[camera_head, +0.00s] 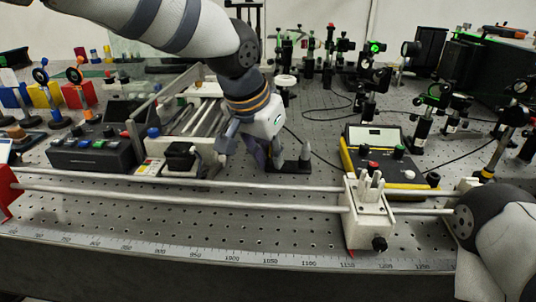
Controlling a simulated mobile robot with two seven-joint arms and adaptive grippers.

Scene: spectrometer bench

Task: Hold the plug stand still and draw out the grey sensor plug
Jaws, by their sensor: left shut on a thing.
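A low black plug stand (294,168) sits on the perforated bench near the middle of the view. A small grey upright piece (304,155) rises from its right part; it may be the grey sensor plug, but it is too small to be sure. My left gripper (268,158) reaches down from above at the stand's left side. It is shut on what looks like part of the stand. The gripper hides that side, and the exact contact cannot be made out. My right gripper is out of view; only part of my right arm shows at the lower right.
Two long rails run across the front, with a white carriage (368,217) on them at right. A yellow-black meter box (384,158) stands right of the stand, with cables nearby. A dark control box (92,151) and a black-topped device (181,157) stand left. Optics mounts fill the back.

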